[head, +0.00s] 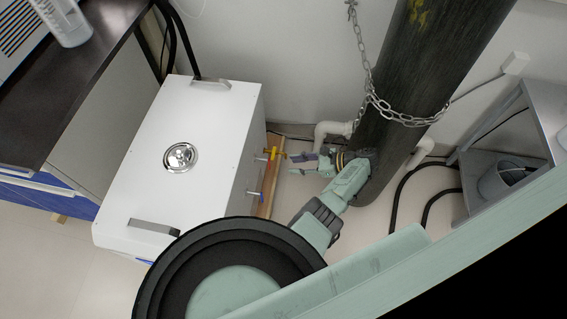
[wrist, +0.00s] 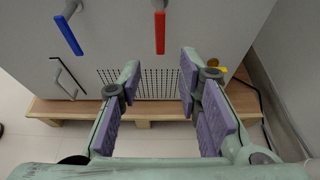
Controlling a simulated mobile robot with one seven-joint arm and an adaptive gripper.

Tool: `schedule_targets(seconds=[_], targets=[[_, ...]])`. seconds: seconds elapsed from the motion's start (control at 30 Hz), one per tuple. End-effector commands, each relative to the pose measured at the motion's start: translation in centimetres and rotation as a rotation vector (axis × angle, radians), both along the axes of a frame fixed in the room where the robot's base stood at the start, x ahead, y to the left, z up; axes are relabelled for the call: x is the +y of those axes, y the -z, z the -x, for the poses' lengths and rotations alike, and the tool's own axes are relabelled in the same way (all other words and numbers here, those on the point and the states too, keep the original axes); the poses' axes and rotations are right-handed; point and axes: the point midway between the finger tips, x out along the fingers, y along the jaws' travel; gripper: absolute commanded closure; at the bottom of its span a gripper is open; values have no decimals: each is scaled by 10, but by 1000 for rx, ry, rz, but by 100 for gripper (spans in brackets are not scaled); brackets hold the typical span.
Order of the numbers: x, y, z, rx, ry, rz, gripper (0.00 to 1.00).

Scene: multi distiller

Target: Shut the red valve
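The red valve handle (wrist: 160,33) hangs straight down from a grey stem on the distiller's pale side panel, at the top middle of the wrist view. My gripper (wrist: 160,78) is open and empty. Its two purple-padded fingers stand apart, with the red handle above and between their tips in the picture; I see no contact. In the head view my gripper (head: 291,164) points left at the side of the white distiller (head: 205,130), close to the yellow valve.
A blue valve handle (wrist: 69,35) is left of the red one. A yellow valve (wrist: 221,70) shows behind the right finger. A wooden base (wrist: 70,108) runs below. A dark gas cylinder (head: 425,70) with a chain stands right of the distiller; a grey shelf (head: 495,165) is farther right.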

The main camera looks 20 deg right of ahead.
Motion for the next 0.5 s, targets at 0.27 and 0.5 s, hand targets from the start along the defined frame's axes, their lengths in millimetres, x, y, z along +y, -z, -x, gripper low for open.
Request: schedule_targets(seconds=[0.27, 0.5], targets=[[-18, -9, 13, -1, -2, -1, 68], [-19, -9, 13, 0, -2, -1, 68]])
